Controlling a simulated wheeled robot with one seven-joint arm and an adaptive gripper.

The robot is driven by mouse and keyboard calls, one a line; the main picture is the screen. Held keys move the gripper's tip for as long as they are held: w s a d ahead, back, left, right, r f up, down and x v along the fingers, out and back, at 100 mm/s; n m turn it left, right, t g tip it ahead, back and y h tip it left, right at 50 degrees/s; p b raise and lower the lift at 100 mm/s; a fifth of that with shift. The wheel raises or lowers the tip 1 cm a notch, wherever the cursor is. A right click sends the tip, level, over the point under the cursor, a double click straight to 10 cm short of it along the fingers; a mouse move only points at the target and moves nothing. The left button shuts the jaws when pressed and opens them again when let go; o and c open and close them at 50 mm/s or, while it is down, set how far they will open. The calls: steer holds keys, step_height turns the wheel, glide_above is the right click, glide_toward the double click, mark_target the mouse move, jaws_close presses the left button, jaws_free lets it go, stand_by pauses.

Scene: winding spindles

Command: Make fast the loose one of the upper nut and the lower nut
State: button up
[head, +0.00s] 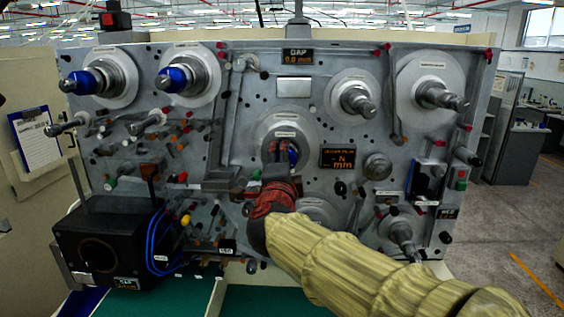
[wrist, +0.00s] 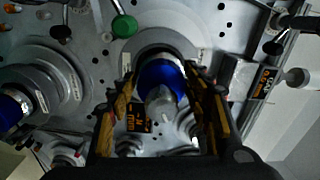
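A blue nut sits on the spindle in the middle of the machine face. In the wrist view this nut (wrist: 158,78) is between the fingers, with the metal spindle end in front of it. My gripper (wrist: 160,80) reaches around it with fingers spread, one each side; firm contact is not visible. In the head view my gripper (head: 279,158) hides most of that nut (head: 293,155). Two more blue nuts, the far-left nut (head: 84,82) and the nut beside it (head: 172,79), are on the upper-left spindles. Which nut is loose does not show.
Bare spindles (head: 357,100) stand at the upper right. Levers and small knobs crowd the panel. A green knob (wrist: 124,26) is close to the fingers in the wrist view. A black box (head: 105,240) with blue cables stands at the lower left.

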steer(key=shift+o, duration=1.3)
steer(key=shift+s, duration=0.1)
steer(key=s, duration=1.1)
steer(key=shift+s+a, duration=0.2)
steer(key=shift+s, duration=0.2)
